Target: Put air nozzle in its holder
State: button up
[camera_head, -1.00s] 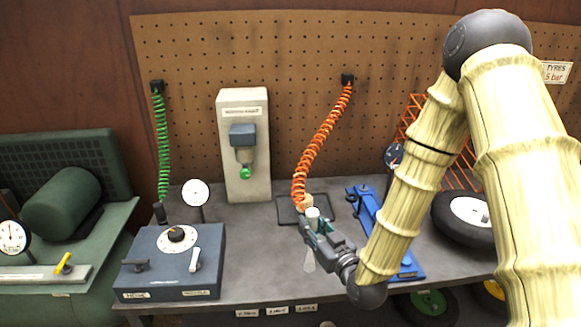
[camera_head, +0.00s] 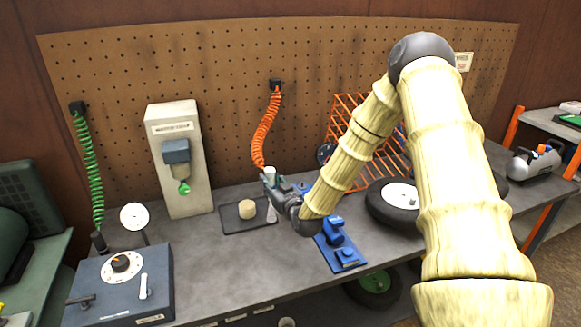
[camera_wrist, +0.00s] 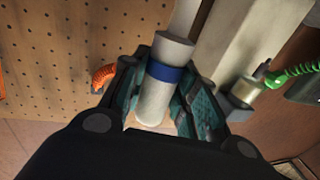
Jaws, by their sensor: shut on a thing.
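The air nozzle is a pale cylinder with a blue band (camera_wrist: 170,73) in the wrist view. My gripper (camera_wrist: 165,100) is shut around it with teal finger pads on both sides. In the head view my gripper (camera_head: 270,186) holds the nozzle above the bench, with its white upper end (camera_head: 269,173) up and its pale conical tip (camera_head: 271,211) down. The orange coiled hose (camera_head: 265,128) runs from the pegboard to near the nozzle. A blue-grey bracket (camera_head: 176,152) on a pale labelled stand is left of my gripper; I cannot tell whether it is the holder.
A black tray (camera_head: 232,226) with a cream block (camera_head: 247,209) lies left of my gripper. A blue tool (camera_head: 335,237), a tyre (camera_head: 375,205) and an orange rack (camera_head: 350,120) are to the right. A blue-grey gauge box (camera_head: 120,285) stands front left.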

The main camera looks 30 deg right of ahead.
jog(key=w+d+m+h+p, duration=0.1)
jog(key=d+h, duration=0.1)
jog(key=d, duration=0.7)
jog(key=shift+w+d+f+b, duration=0.1)
jog(key=shift+f+b, duration=0.8)
jog(key=shift+f, duration=0.5)
jog(key=shift+w+d+f+b, duration=0.1)
jog(key=shift+f+b, duration=0.75)
jog(key=shift+f, duration=0.5)
jog(key=shift+s+a, duration=0.1)
jog(key=shift+s, duration=0.05)
jog(key=shift+f+b, duration=0.6)
jog(key=o, duration=0.8)
jog(key=shift+s, duration=0.1)
jog(key=s+a+p, duration=0.1)
jog(key=s+p, duration=0.1)
jog(key=s, duration=0.8)
jog(key=shift+s+a, duration=0.35)
jog(key=shift+s, duration=0.05)
jog(key=shift+r, duration=0.1)
